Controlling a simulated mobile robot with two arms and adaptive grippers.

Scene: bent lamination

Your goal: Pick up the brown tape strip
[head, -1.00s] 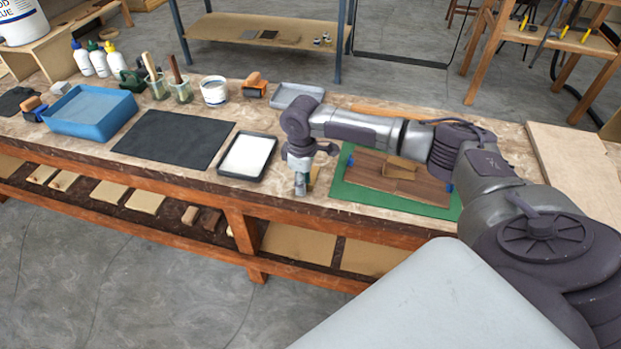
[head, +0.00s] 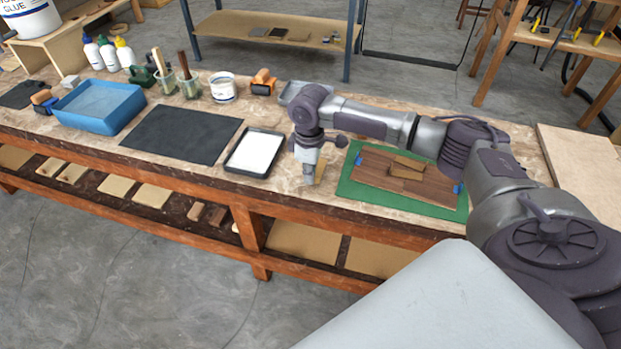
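A small tan-brown strip (head: 320,170) shows just right of my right gripper (head: 309,180), at the left edge of the green mat (head: 345,188). It may be the brown tape strip, but it is small and partly hidden behind the gripper. My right gripper points down at the bench, between the white-filled tray and the mat. I cannot tell whether its fingers touch the strip or are open or shut. My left gripper is out of view.
Brown wood pieces (head: 385,178) with blue bits at the ends lie on the mat. A black tray (head: 230,165) with white content stands left of my gripper. A black sheet (head: 183,133) and blue bin (head: 100,125) lie farther left. A pale board (head: 580,165) lies right.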

